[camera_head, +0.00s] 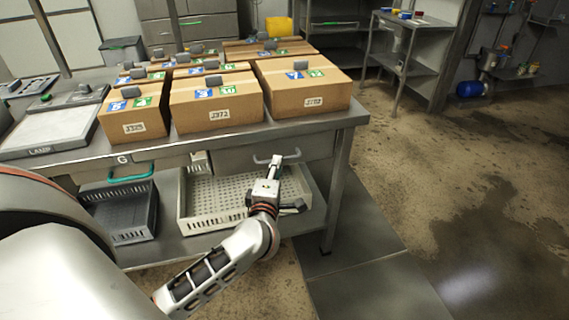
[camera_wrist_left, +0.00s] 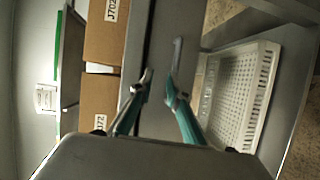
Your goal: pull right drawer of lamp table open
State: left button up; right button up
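The lamp table (camera_head: 352,118) is a grey metal bench with a drawer under its top on each side. The right drawer (camera_head: 312,152) has a grey bar handle (camera_head: 262,161), and its front looks about flush under the table edge. My left gripper (camera_head: 277,162) is at this handle in the head view, covering part of it. In the left wrist view, the fingers of my left gripper (camera_wrist_left: 159,88) are apart with nothing seen between them. The handle (camera_wrist_left: 177,54) lies just beyond the tips, nearer the right finger. I cannot tell whether they touch. My right gripper is not in view.
A green handle (camera_head: 130,173) marks the left drawer. Several labelled cardboard boxes (camera_head: 215,110) and a lamp panel (camera_head: 50,133) cover the top. A white crate (camera_head: 230,216) and a dark crate (camera_head: 118,215) sit on the lower shelf. Floor (camera_head: 440,200) to the right is clear.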

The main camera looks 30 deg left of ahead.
pick_arm(q)
jog(key=shift+n+g, duration=0.6)
jog(key=shift+g, duration=0.1)
jog(key=w+a+f, duration=0.1)
jog(key=w, duration=0.1)
jog(key=w+a+f+b, duration=0.1)
jog(key=w, duration=0.2)
jog(key=w+a+f+b, duration=0.1)
jog(key=w+f, duration=0.1)
jog(key=shift+w+a, duration=0.35)
grip_shut()
